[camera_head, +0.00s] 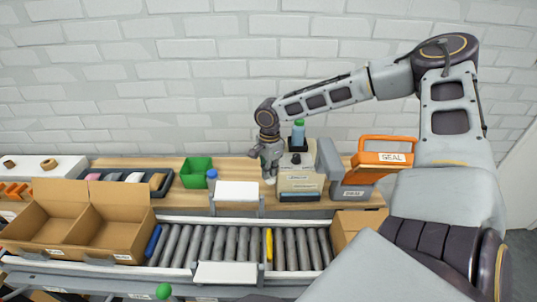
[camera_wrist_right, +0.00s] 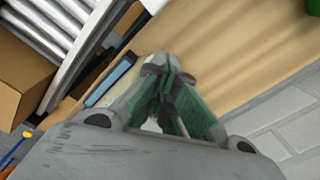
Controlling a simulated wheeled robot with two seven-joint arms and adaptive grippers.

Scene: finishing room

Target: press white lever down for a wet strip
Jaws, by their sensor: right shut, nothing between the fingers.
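The cream tape dispenser (camera_head: 298,181) stands on the wooden bench against the wall, with a teal bottle (camera_head: 298,135) with a green cap on top and a blue strip along its lower front. My right gripper (camera_head: 270,178) hangs fingers-down at the dispenser's left side, shut and empty. I cannot tell whether it touches anything. The white lever is not clearly made out; a small whitish patch shows between the fingers in the right wrist view. There the gripper (camera_wrist_right: 163,110) is close up, and the light blue strip (camera_wrist_right: 111,80) lies to its left. My left gripper is out of view.
An orange-handled sealer (camera_head: 380,158) stands right of the dispenser. A green bin (camera_head: 196,172) and a blue-capped bottle (camera_head: 212,181) stand left. A roller conveyor (camera_head: 205,245) runs in front, with an open cardboard box (camera_head: 75,198) at left.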

